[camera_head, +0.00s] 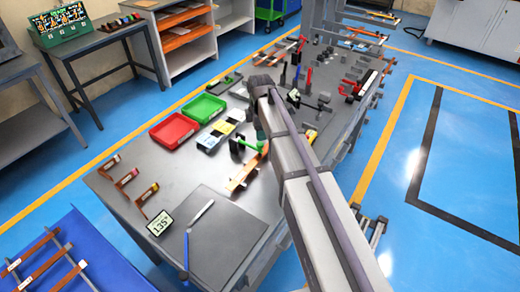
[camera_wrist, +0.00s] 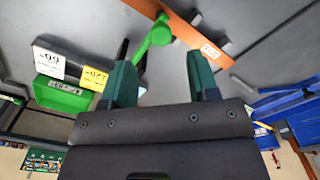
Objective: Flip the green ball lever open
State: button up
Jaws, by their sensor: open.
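The green ball lever (camera_head: 246,144) is on the bench, beside a dark block and an orange-copper bar. In the wrist view its green handle with a rounded end (camera_wrist: 154,38) slants just beyond my fingertips, between the lines of the two fingers. My gripper (camera_wrist: 162,72) has its two dark green fingers spread apart with nothing held between them. In the head view my arm hides most of the gripper. I cannot tell whether a finger touches the lever. The copper bar (camera_wrist: 198,38) with a white label lies right behind the lever.
A red tray (camera_head: 174,130) and a green tray (camera_head: 203,107) lie left of the lever on the bench. A 135° display (camera_head: 160,223) and a grey plate (camera_head: 208,232) are at the near end. Several tools and clamps crowd the far bench.

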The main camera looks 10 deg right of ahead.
aim_at(260, 144)
notch_tip(260, 144, down, 6)
jog(key=b, duration=0.4)
jog(key=shift+f, duration=0.2)
jog(key=shift+r, duration=0.1)
jog(key=shift+c, duration=0.2)
grip_shut()
